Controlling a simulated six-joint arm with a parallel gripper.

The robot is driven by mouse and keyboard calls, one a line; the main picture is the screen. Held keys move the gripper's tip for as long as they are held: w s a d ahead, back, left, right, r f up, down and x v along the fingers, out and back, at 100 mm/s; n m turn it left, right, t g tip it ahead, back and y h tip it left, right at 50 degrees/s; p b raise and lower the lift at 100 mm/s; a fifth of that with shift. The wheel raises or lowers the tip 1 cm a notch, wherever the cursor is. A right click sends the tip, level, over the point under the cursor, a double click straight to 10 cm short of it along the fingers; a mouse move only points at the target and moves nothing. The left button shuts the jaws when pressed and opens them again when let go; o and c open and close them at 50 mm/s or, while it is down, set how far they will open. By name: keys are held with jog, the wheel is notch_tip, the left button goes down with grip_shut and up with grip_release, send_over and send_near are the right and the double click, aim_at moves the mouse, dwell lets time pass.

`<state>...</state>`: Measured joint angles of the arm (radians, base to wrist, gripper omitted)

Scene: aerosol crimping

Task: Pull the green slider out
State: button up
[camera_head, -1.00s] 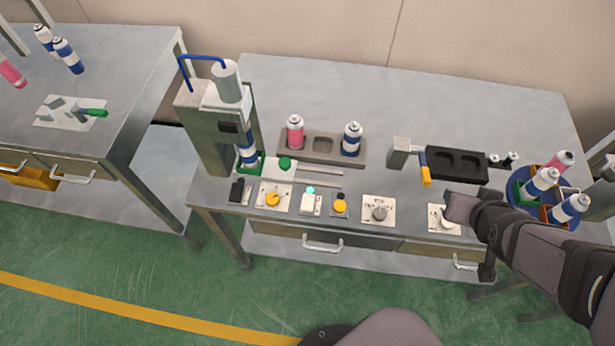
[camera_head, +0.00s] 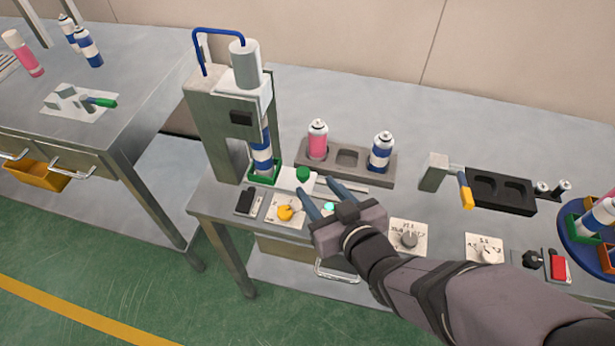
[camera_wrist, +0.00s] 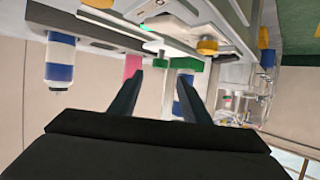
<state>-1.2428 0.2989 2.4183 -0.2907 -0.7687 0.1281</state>
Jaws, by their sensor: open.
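The green slider (camera_head: 303,174) shows as a round green knob on a pale plate at the foot of the press. A green holder (camera_head: 265,179) at the plate's left end sits around a blue-and-white can (camera_head: 262,152) under the press head. My gripper (camera_head: 316,187) is open and empty, just in front and to the right of the knob, with fingers pointing at the press. It looks apart from the knob.
The grey press (camera_head: 217,125) stands behind left. A grey tray (camera_head: 347,159) holds a pink can (camera_head: 318,140) and a blue-and-white can (camera_head: 382,152) behind my gripper. A yellow knob (camera_head: 285,212) is in front left; a grey dial (camera_head: 409,240) is to the right.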

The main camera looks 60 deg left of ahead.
aim_at(306, 174)
jog(key=shift+p+x, duration=0.35)
jog(key=shift+x, duration=3.1)
jog(key=shift+f, duration=0.15)
grip_shut()
jog(key=shift+w+d, duration=0.15)
